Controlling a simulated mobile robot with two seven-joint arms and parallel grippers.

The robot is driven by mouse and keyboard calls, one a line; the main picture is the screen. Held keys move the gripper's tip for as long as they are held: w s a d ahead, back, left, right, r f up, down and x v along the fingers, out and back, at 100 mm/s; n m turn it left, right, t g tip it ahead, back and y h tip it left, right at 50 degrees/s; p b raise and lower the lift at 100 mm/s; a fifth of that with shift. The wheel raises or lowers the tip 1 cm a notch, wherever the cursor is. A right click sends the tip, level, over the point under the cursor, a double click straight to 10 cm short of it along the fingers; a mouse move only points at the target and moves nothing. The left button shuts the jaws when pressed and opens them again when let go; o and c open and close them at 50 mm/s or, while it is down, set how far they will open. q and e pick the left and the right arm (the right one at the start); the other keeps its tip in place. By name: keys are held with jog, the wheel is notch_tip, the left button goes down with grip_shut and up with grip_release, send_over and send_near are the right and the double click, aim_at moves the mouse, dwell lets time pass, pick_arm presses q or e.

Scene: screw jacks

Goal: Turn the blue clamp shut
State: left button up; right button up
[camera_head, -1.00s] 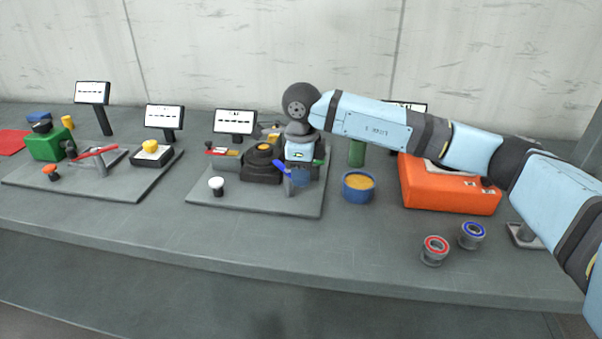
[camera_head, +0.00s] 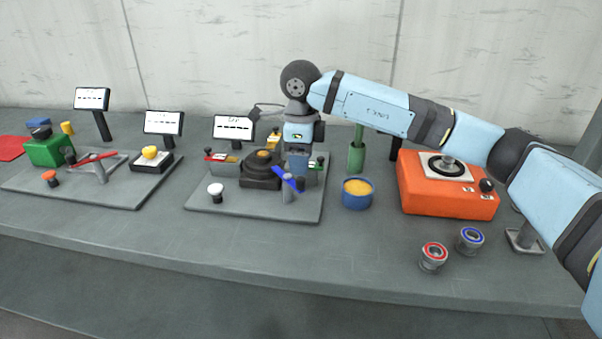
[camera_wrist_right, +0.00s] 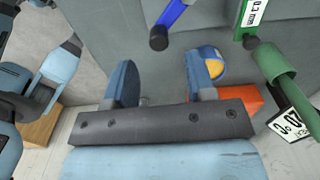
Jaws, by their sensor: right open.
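The blue clamp shows as a blue handle (camera_head: 288,180) on a short grey post, at the front right of the middle grey board (camera_head: 240,203). The handle slants from upper left to lower right. My right gripper (camera_head: 298,172) points down just behind the handle and partly overlaps it in the head view. In the right wrist view, its two blue fingers (camera_wrist_right: 165,78) are apart with nothing between them. The blue handle (camera_wrist_right: 173,14) with its black end shows beyond the fingers there, apart from them. My left gripper is not in view.
A black round fixture (camera_head: 262,168) stands left of the clamp, and a green lever (camera_wrist_right: 243,22) is near on the other side. A blue cup (camera_head: 357,195) and an orange box (camera_head: 446,196) stand to the right. The front table strip is mostly clear.

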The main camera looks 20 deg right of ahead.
notch_tip(320, 180, up, 8)
jog(key=shift+r, duration=0.2)
dwell(0.5)
